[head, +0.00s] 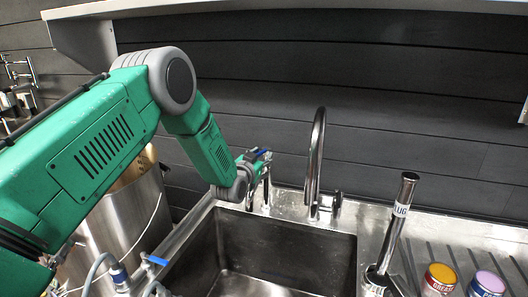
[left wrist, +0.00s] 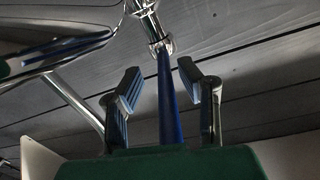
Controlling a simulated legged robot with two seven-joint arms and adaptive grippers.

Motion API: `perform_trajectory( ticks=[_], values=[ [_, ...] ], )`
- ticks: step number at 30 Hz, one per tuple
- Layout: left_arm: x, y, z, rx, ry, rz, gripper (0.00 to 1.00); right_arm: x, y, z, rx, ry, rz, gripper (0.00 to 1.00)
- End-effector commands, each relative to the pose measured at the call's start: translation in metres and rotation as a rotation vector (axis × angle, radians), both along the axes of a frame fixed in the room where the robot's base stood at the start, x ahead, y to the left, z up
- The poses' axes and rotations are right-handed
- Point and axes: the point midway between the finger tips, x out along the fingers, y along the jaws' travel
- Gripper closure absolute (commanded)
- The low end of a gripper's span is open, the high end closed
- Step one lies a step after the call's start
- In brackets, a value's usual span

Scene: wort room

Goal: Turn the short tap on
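My left gripper (head: 257,166) is at the back left corner of the sink. In the left wrist view the gripper (left wrist: 160,82) is open, with one finger on each side of a long blue lever (left wrist: 169,105). The lever runs from a chrome fitting (left wrist: 152,24) down between the fingers, and I see gaps beside it. This looks like the short tap (head: 266,188), whose chrome body shows partly behind my gripper in the head view. My right gripper is not in view.
A tall curved chrome tap (head: 317,150) stands right of my gripper, behind the steel sink (head: 285,250). A metal pipe (head: 397,225), two small tins (head: 440,278) (head: 487,284) and a ribbed drainer are at right. A steel pot (head: 125,225) stands left. A shelf (head: 300,5) hangs above.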

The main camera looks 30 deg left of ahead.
Motion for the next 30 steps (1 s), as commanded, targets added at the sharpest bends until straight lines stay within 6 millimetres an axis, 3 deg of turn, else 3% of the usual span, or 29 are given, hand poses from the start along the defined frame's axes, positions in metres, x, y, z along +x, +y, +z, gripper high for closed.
perform_trajectory(
  ticks=[10, 21, 30],
  values=[
    [-0.012, -0.004, 0.009, 0.003, -0.013, -0.001, 0.68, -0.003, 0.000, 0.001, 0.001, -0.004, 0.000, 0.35],
    [-0.084, -0.015, 0.004, 0.001, -0.005, -0.001, 0.68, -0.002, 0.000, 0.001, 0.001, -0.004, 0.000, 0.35],
    [-0.113, -0.018, 0.003, 0.000, -0.005, -0.001, 0.68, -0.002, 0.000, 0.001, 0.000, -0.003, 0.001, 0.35]
  ],
)
